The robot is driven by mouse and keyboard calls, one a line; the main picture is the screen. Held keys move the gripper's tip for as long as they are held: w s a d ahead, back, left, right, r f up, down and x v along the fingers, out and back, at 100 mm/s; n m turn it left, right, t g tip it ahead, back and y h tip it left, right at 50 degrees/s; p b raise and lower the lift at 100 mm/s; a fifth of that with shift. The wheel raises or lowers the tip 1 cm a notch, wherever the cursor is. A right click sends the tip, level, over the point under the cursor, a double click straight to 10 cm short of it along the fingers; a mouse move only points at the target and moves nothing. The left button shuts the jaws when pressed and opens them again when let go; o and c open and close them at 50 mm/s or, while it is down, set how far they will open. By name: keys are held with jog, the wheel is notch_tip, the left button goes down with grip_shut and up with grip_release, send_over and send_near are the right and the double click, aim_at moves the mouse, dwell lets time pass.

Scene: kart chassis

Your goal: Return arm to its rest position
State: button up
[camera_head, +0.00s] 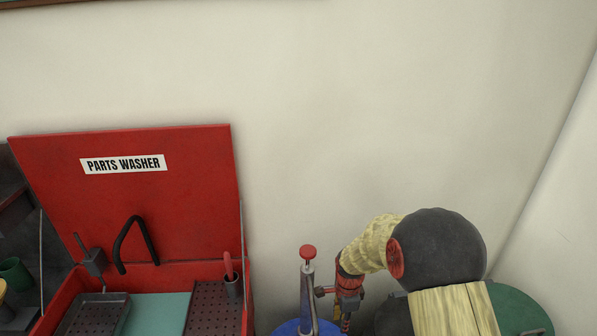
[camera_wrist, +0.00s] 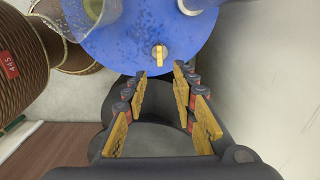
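My arm reaches in from the lower right of the head view, with a large dark joint and pale yellow links bending down to the left. My gripper (camera_head: 347,316) points downward beside the pump; its fingertips are hard to make out there. In the wrist view my gripper (camera_wrist: 160,72) shows two yellow-padded fingers standing apart with nothing between them. Beyond the fingertips is the blue drum top (camera_wrist: 120,45) with a small yellow fitting (camera_wrist: 159,54). I cannot tell the exact gap between fingertips and drum.
A pump with a red knob (camera_head: 308,252) stands on the blue drum (camera_head: 306,328), close left of my gripper. A green drum (camera_head: 520,308) is at right. The open red parts washer (camera_head: 190,215) is left. A brown ribbed container (camera_wrist: 20,68) is at left in the wrist view.

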jog(key=s+r+n+g, duration=0.2)
jog(key=s+n, duration=0.5)
jog(key=n, duration=0.1)
jog(key=s+r+n+t, duration=0.2)
jog(key=s+r, duration=0.3)
jog(key=r, duration=0.5)
jog(key=s+r+n+t, duration=0.3)
jog(key=s+r, duration=0.3)
jog(key=r, duration=0.5)
jog(key=s+r+n+t, duration=0.2)
jog(key=s+r+n, duration=0.2)
jog(key=r, duration=0.7)
jog(key=shift+s+n+t, duration=0.3)
jog(key=shift+s+n, duration=0.1)
jog(key=shift+s, duration=0.55)
